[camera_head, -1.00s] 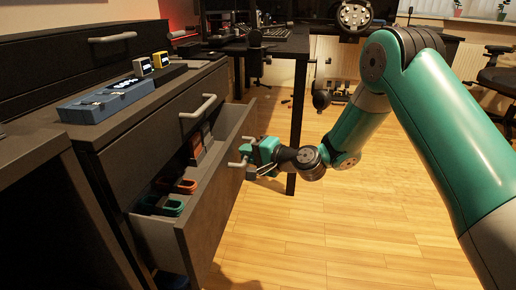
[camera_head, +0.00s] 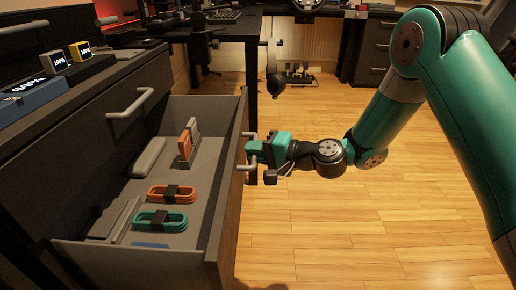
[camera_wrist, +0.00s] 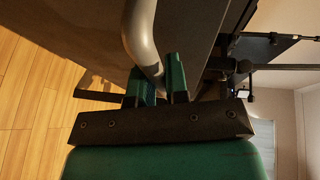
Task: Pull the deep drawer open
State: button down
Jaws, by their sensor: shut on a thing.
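The deep drawer (camera_head: 226,195) is the lower drawer of the dark cabinet at the left, and it stands well out from the cabinet. Its grey bar handle (camera_head: 246,166) is on the outer face; it also shows in the wrist view (camera_wrist: 141,38). My gripper (camera_head: 255,151) is at the handle from the right, and its fingers (camera_wrist: 162,84) are shut on the bar. Inside the drawer lie an orange cable coil (camera_head: 171,194), a green cable coil (camera_head: 160,220), an orange upright item (camera_head: 186,144) and grey items.
A shallower shut drawer with a handle (camera_head: 130,104) is above. A blue tray (camera_head: 34,97) and two small display boxes (camera_head: 79,51) are on the cabinet top. A desk (camera_head: 215,34) stands behind. The wooden floor (camera_head: 330,225) to the right is clear.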

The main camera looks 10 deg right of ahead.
jog(key=shift+s+d, duration=0.1)
jog(key=shift+d, duration=0.1)
dwell(0.3)
jog(key=c, duration=1.1)
grip_release()
jog(key=shift+c, duration=0.2)
jog(key=p+v, duration=0.4)
jog(key=v, duration=1.3)
jog(key=shift+d, duration=0.25)
jog(key=shift+r, duration=0.1)
